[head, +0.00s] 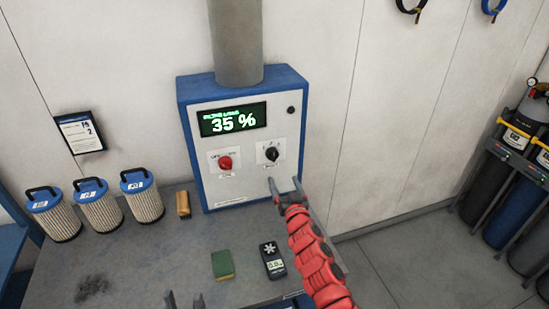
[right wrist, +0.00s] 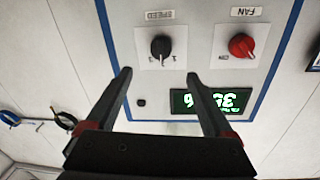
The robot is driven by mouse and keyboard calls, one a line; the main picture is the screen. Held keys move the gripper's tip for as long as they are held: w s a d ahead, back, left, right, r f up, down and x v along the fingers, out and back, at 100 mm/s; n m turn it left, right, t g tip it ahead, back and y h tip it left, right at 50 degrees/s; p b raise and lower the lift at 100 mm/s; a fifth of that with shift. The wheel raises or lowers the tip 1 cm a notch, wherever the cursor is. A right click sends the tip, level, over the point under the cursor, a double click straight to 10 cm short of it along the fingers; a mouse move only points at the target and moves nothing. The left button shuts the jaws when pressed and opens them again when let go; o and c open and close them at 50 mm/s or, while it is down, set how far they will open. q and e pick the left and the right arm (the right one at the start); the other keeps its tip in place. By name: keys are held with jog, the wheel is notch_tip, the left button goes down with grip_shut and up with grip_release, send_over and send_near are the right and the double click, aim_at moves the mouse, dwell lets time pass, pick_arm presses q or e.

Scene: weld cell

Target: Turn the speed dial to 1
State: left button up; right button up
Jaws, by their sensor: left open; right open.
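The black speed dial (head: 271,154) is on the right of the control box's front panel. In the upside-down right wrist view, the speed dial (right wrist: 160,47) sits on a white plate labelled SPEED, with small numbers beside it; its exact setting is too small to read. My right gripper (head: 285,187) is open and empty, a little below the dial in the head view. In the right wrist view its fingers (right wrist: 156,74) are apart, with the dial beyond and between them, not touched. My left gripper (head: 184,299) is open at the bottom edge, low over the bench.
A red fan knob (head: 225,162) sits left of the dial, under a display (head: 234,119) reading 35 %. Several filter cartridges (head: 99,208) stand at the left of the bench (head: 150,250). A green-yellow sponge (head: 222,264) and a small black meter (head: 272,259) lie in front.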

jog(key=b, duration=0.2)
send_near(274, 158)
jog(key=d+x, duration=0.1)
jog(key=x, duration=0.2)
jog(key=b+x, duration=0.1)
jog(key=x, duration=0.1)
jog(key=b+x, duration=0.1)
jog(key=x, duration=0.1)
jog(key=shift+a+f+b, duration=0.25)
jog(key=shift+a+b, duration=0.15)
jog(key=shift+a, duration=0.05)
jog(key=shift+r+b+x, duration=0.2)
jog(key=shift+b+x, duration=0.65)
jog(key=shift+x, duration=0.1)
jog(key=shift+r, duration=0.1)
jog(key=c, duration=1.4)
